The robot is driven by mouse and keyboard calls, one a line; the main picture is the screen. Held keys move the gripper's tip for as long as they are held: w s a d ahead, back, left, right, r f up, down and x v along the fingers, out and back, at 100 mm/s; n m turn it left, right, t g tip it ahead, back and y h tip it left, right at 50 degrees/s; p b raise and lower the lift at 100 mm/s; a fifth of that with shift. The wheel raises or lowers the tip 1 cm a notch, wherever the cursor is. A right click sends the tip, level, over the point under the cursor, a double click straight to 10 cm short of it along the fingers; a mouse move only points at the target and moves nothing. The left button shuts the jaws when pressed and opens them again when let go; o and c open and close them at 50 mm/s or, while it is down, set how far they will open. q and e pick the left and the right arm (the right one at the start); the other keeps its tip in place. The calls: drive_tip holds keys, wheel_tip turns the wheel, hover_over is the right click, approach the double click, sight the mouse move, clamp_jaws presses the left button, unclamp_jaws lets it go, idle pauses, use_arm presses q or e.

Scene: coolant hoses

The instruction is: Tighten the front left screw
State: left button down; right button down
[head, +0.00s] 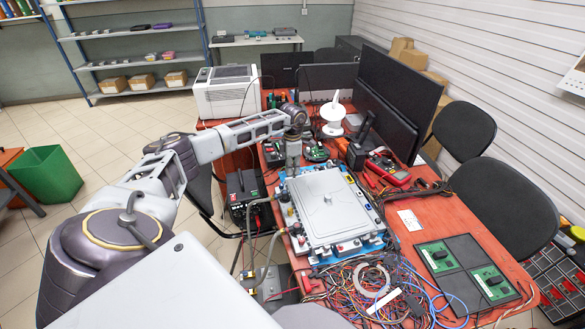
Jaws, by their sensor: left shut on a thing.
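A flat grey metal unit (332,205) with a raised lid lies on a blue base on the orange table. Grey hoses (250,215) run along its left side. The front left screw is too small to make out at the unit's near left corner. My left arm reaches over from the left, and my left gripper (292,165) points down at the unit's far left corner. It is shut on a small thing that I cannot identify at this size. Whether that thing touches the unit cannot be told. My right gripper is not in view.
Tangled wires and a tape roll (371,278) lie in front of the unit. Green circuit boards (460,262) are at the near right, a red multimeter (388,168) at the right. Monitors (385,120) and a white printer (226,92) stand behind. A black power supply (245,192) is at the left.

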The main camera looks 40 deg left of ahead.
use_arm(q)
drive_tip(key=c, duration=1.4)
unclamp_jaws()
drive_tip(key=shift+o, duration=0.2)
wheel_tip(320, 180, up, 12)
